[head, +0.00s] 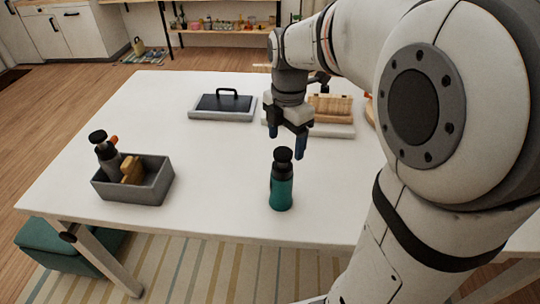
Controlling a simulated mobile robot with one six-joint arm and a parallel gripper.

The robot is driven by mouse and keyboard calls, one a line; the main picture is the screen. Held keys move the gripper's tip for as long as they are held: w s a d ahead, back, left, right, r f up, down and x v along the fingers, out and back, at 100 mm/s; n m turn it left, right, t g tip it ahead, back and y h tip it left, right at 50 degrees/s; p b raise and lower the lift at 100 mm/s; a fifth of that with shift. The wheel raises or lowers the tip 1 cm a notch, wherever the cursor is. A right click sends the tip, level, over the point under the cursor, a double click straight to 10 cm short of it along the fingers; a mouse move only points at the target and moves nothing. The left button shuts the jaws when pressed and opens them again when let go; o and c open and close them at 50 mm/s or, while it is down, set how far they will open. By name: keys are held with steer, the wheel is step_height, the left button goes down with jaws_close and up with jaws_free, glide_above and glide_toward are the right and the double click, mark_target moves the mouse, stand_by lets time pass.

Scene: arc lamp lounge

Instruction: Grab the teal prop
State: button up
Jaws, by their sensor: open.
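The teal prop is a teal bottle (281,190) with a black top. It stands upright on the white table (220,155), near the front edge. My gripper (287,145) is open and empty, pointing down. In the picture it appears just above and behind the bottle's cap, apart from it. The exact gap in depth is hard to tell from this one view.
A grey bin (150,188) holding a dark spray bottle and a yellowish item stands at the left. A grey tray with a dark handled lid (224,103) and a wooden block (330,107) on a pale board are farther back. The table's middle is clear.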

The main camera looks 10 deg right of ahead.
mark_target(283, 152)
steer(key=shift+w+f, duration=0.15)
steer(key=shift+f, duration=0.1)
steer(key=f, duration=0.3)
steer(key=f+p, duration=0.1)
steer(key=f, duration=0.3)
steer(key=shift+w+a+f, duration=0.1)
steer(key=shift+a+f, duration=0.05)
steer(key=shift+a, duration=0.05)
jaws_close()
stand_by(0.4)
